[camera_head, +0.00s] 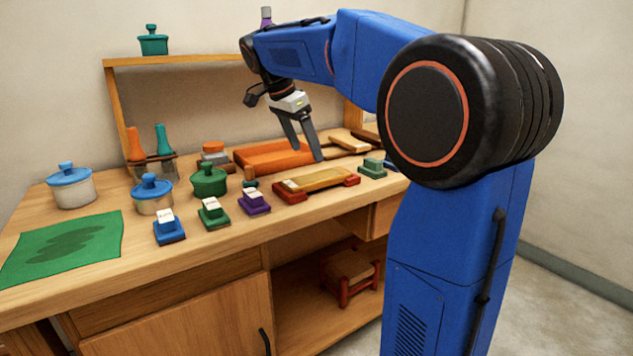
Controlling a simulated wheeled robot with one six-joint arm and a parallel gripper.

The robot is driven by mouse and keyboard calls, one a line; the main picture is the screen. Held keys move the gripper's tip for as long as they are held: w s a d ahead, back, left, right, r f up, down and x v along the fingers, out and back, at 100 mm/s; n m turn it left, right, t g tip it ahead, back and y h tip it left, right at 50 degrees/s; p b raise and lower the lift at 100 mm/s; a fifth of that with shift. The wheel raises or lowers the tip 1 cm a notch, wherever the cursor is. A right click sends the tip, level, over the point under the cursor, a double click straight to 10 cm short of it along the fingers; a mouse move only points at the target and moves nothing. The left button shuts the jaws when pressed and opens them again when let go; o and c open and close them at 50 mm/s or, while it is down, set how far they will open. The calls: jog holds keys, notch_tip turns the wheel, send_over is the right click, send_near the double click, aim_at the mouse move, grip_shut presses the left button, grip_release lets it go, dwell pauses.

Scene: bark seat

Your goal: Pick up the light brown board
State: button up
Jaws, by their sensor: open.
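A light brown board (350,142) lies at the back right of the worktop, beside the right end of the orange tray (262,163). A second, golden-brown board (325,179) rests across a red stand (289,197) nearer the front edge. I cannot tell for certain which one is the named board. My gripper (307,154) is open and empty, pointing down over the right part of the orange tray. Its fingers show between the two boards in the picture, apart from both as far as I can see.
A row of blue (169,230), green (213,215) and purple (254,201) blocks stands along the front. Several lidded pots, including a green pot (209,181), stand to the left. A wooden shelf (190,60) rises behind. My arm hides the worktop's right end.

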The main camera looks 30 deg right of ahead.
aim_at(316, 177)
jog(key=shift+x, duration=4.65)
jog(key=shift+w+a, duration=0.1)
jog(key=shift+a, duration=0.05)
jog(key=c, duration=1.3)
